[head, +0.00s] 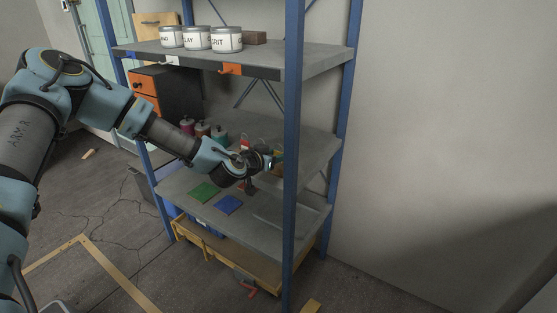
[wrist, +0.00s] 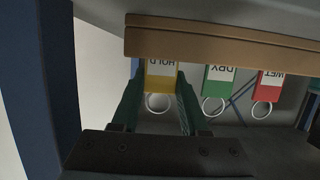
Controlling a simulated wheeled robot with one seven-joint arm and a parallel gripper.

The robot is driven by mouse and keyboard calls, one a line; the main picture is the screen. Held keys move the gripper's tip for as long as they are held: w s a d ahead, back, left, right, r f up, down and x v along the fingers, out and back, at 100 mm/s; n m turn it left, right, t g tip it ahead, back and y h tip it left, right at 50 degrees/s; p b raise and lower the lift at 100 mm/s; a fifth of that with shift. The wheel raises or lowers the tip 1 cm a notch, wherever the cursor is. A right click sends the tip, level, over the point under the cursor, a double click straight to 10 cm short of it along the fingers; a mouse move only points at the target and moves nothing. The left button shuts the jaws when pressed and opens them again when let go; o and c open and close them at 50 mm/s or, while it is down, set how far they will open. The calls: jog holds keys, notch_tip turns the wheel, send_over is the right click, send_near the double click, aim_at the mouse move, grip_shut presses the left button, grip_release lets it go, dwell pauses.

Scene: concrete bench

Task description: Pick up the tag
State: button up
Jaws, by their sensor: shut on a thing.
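In the wrist view a yellow tag marked HOLD (wrist: 162,83) with a metal ring appears upside down between the two green fingers of my gripper (wrist: 158,88). My gripper is shut on this tag, one finger at each side edge. A green tag marked DRY (wrist: 218,79) and a red tag marked WET (wrist: 269,86), each with a ring, are to its right, apart from the fingers. In the head view my gripper (head: 269,162) is between the middle and lower shelves, where its fingers are too small to make out.
A wooden strip (wrist: 220,38) runs close by the tags. A blue rack post (wrist: 40,90) stands at the left in the wrist view.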

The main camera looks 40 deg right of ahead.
grip_shut()
jog(key=shift+r+b, duration=0.75)
jog(key=shift+r, duration=4.3)
